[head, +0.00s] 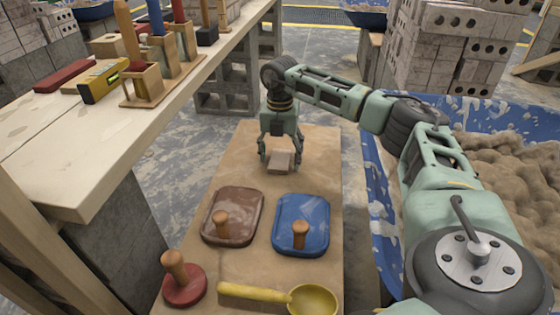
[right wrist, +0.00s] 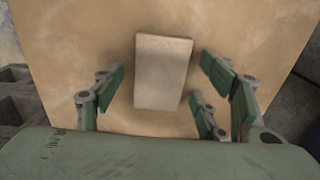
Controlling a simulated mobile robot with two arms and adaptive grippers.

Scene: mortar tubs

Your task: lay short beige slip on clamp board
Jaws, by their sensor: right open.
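A short beige slip (head: 279,161), a small flat rectangular piece, lies near the far end of a tan board-like tabletop. It also shows in the right wrist view (right wrist: 162,72), flat on the tan surface. My right gripper (head: 280,164) is above it and open, its fingers spread on both sides of the slip. In the right wrist view the gripper (right wrist: 158,85) has visible gaps between its green finger pads and the slip. No piece is plainly recognisable as the clamp board. My left gripper is out of view.
On the tan tabletop (head: 325,150) nearer me are a brown lid (head: 243,206), a blue lid (head: 313,212), a red round knobbed piece (head: 185,287) and a yellow ladle (head: 312,300). A wooden bench (head: 60,150) with tool holders stands left. A blue tub (head: 381,220) of mortar stands right.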

